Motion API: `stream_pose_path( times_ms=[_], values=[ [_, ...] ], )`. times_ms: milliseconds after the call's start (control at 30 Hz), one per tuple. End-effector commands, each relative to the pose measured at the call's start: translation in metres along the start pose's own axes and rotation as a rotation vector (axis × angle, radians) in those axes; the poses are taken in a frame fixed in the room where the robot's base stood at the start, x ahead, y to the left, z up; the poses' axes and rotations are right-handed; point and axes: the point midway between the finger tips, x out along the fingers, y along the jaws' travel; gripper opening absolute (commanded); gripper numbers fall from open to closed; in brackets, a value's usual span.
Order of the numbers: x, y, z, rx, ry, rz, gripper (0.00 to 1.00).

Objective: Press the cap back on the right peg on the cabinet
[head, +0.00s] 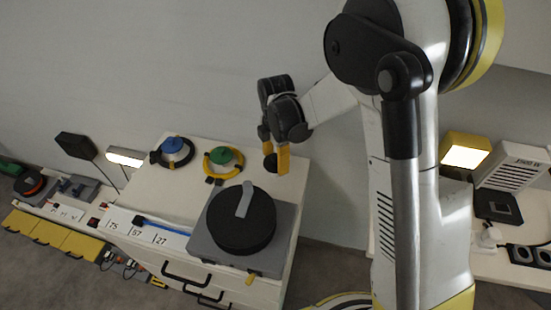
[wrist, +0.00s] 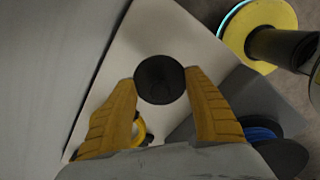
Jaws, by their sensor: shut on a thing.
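My gripper (head: 276,158) is shut on a round black cap (head: 269,163) above the right back part of the white cabinet (head: 150,195). In the wrist view the cap (wrist: 160,80) sits between the two yellow fingertips, its round face toward the camera. Whatever lies under the cap is hidden, so I cannot tell whether it touches a peg or the cabinet top. No bare peg shows. To the left on the cabinet are a green knob (head: 221,155) with a yellow ring and a blue knob (head: 172,144) with a black ring.
A large black disc (head: 241,222) with a grey handle sits on a grey plate in front of the gripper. Number cards (head: 135,232) line the cabinet's left front edge. A lower shelf with devices is at right. The wall is close behind.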

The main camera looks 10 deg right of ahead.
Motion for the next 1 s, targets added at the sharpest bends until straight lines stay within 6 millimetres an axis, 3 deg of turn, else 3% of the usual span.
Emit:
stream_pose_path(
  times_ms=[1000],
  values=[
    [0.011, 0.000, 0.000, 0.000, 0.000, 0.000, 0.42]
  ],
)
